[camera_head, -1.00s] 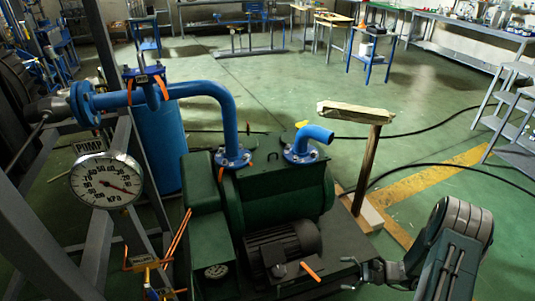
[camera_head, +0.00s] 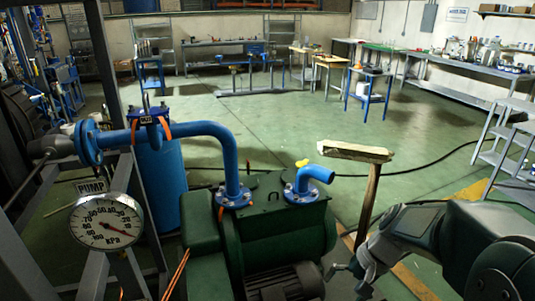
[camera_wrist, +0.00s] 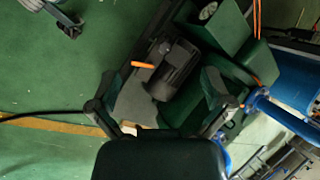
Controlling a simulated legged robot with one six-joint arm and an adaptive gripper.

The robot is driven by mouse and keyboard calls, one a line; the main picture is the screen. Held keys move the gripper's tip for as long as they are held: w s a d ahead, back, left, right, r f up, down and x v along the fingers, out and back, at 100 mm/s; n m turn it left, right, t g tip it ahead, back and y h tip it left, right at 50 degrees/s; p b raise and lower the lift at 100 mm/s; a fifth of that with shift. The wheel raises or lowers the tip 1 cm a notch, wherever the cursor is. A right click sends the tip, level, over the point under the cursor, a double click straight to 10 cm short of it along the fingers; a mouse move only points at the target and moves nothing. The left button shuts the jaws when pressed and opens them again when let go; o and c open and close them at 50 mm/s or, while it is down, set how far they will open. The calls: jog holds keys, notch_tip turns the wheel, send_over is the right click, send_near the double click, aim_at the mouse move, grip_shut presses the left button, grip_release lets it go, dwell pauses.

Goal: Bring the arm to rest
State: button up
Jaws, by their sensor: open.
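My gripper (camera_head: 349,279) is at the lower right of the head view, just right of the green vacuum pump (camera_head: 265,240). My arm comes in from the right edge. In the wrist view, my gripper (camera_wrist: 160,85) has its two fingers spread wide apart, with nothing held between them. The pump's dark motor (camera_wrist: 178,70) with an orange handle shows beyond the fingers, apart from them.
A round pressure gauge (camera_head: 106,221) and blue pipe (camera_head: 190,130) stand at the left. A wooden post with a crosspiece (camera_head: 355,151) stands close behind my gripper. Benches line the back and right. The green floor (camera_head: 300,120) between is mostly clear.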

jog(key=s+r+n+t+h, duration=0.5)
jog(key=s+r, duration=0.5)
jog(key=s, duration=0.2)
jog(key=shift+a+r+n+t, duration=0.3)
jog(key=shift+a+r+t, duration=0.1)
jog(key=shift+t, duration=0.2)
jog(key=shift+w, duration=0.1)
